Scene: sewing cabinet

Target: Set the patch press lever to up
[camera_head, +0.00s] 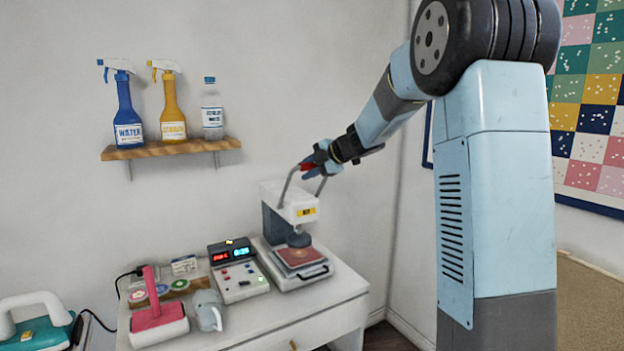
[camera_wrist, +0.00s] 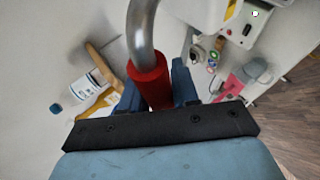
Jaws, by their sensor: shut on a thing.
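The patch press (camera_head: 290,215) is a white and grey machine standing on the white cabinet, with a round dark pad above a red patch on its base. Its lever (camera_head: 284,186) is a bent grey metal bar with a red grip, raised above the press head. My gripper (camera_head: 319,163) is shut on the red grip at the top of the lever. In the wrist view, the red grip (camera_wrist: 149,84) sits between my two blue fingers, and the metal bar (camera_wrist: 141,30) curves away from it. The fingertips are partly hidden by the grip.
A control box with lit displays (camera_head: 238,271) stands left of the press. A wooden shelf (camera_head: 170,149) with bottles hangs on the wall at left. The wall is close behind the press.

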